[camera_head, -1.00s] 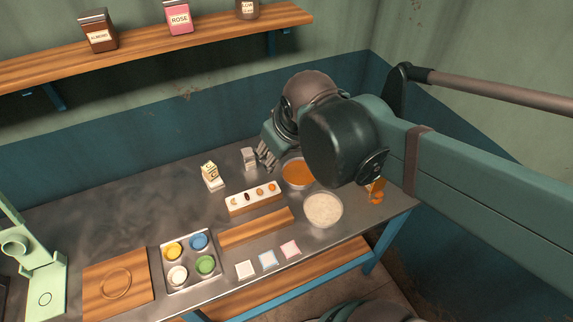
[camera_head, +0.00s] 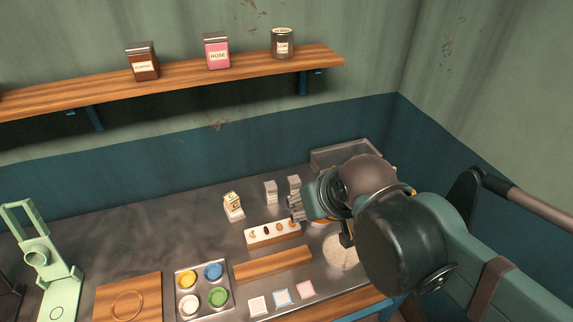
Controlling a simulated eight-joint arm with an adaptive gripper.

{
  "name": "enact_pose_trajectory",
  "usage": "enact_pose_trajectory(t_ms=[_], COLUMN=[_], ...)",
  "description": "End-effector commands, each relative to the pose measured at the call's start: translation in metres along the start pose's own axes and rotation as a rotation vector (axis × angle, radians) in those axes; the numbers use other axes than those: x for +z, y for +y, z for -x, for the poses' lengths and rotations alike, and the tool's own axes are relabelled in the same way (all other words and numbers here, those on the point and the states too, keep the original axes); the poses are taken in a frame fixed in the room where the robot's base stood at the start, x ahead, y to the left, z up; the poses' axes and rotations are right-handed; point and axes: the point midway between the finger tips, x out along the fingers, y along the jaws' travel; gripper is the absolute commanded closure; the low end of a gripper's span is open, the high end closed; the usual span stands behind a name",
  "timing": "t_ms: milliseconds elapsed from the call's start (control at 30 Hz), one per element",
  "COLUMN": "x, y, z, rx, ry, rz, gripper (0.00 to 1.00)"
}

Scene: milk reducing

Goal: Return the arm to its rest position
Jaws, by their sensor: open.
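My gripper (camera_head: 296,206) is above the right part of the metal table (camera_head: 150,235). It appears empty, with its fingers apart and pointing left. The fingers are over or near the right end of the white holder (camera_head: 262,236) with small items, and I cannot tell the height gap. My arm covers most of a bowl behind the gripper and part of the pale bowl (camera_head: 340,252). A milk carton (camera_head: 233,206) stands upright to the left of the gripper, apart from it.
Small grey containers (camera_head: 270,192) stand behind the holder, near a metal tray (camera_head: 345,153). A paint tray (camera_head: 202,292), a wooden board (camera_head: 128,299) and a green press (camera_head: 50,275) are at the left. A shelf (camera_head: 185,79) with jars is on the wall. The table's back left is clear.

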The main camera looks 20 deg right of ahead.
Motion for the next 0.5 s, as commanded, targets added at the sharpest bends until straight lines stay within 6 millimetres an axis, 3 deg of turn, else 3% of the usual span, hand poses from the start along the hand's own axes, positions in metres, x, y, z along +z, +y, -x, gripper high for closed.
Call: enact_pose_trajectory(t_ms=[500], x=[0.029], y=[0.0], z=[-0.041], rx=[0.0], ry=[0.0], rz=[0.001], gripper=[0.55])
